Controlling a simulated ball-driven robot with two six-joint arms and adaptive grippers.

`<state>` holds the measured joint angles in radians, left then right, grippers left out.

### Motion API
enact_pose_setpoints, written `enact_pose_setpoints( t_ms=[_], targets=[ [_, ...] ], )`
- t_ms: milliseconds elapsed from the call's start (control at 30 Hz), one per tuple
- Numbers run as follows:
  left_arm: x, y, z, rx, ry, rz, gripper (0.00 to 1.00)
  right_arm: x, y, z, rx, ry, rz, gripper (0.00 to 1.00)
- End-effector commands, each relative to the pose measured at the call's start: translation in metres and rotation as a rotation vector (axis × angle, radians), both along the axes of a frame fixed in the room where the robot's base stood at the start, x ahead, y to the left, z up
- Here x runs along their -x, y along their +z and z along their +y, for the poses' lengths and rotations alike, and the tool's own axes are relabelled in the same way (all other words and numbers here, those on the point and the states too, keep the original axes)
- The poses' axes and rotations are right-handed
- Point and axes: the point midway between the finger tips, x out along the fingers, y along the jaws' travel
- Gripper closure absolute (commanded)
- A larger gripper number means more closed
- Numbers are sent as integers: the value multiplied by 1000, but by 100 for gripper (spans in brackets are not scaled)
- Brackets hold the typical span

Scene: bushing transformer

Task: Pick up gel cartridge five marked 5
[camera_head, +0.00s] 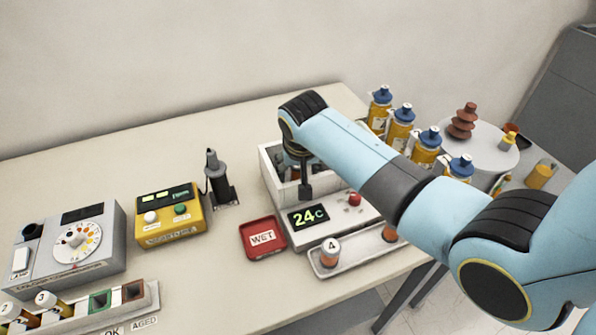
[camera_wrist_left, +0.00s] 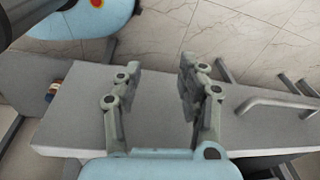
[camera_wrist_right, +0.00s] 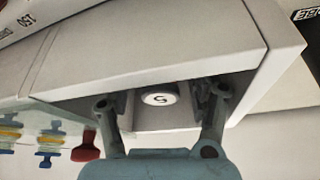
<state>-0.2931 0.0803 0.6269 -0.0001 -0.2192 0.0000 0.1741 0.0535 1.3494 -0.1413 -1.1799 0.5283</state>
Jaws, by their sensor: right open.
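Gel cartridge five shows in the right wrist view as a round pale cap marked 5 (camera_wrist_right: 158,98), inside a white box. My right gripper (camera_wrist_right: 160,90) is open, with one finger on each side of the cap; I cannot tell whether the fingers touch it. My left gripper (camera_wrist_left: 155,82) is open and empty in the left wrist view, above a grey surface.
The unit has a display reading 24C (camera_head: 308,216). A cartridge marked 4 (camera_head: 330,252) stands in a tray (camera_head: 350,266) in front. A red WET dish (camera_head: 263,238) lies to the left. Bottles with blue caps (camera_head: 403,113) stand behind my right arm.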

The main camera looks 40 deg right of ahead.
Motion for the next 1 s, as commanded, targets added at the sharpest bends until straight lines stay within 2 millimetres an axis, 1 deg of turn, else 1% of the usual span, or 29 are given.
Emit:
enact_pose_setpoints(
  t_ms=[167,267,400,600,633,867,967,1000],
  targets=[
    [4,0,-1,1,0,6,60,0,0,0,0,0,-1,40],
    [7,-1,-1,1,1,11,60,0,0,0,0,0,-1,51],
    [12,-1,-1,1,1,18,60,0,0,0,0,0,0,70],
    [12,-1,-1,1,1,18,60,0,0,0,0,0,0,96],
    [12,-1,-1,1,1,18,60,0,0,0,0,0,0,99],
    [11,-1,-1,1,1,18,60,0,2,0,0,0,-1,99],
    [11,-2,-1,1,1,17,60,-1,11,0,0,-1,-3,99],
    [11,-2,-1,1,1,17,60,-1,18,0,1,-1,-4,99]
  ],
)
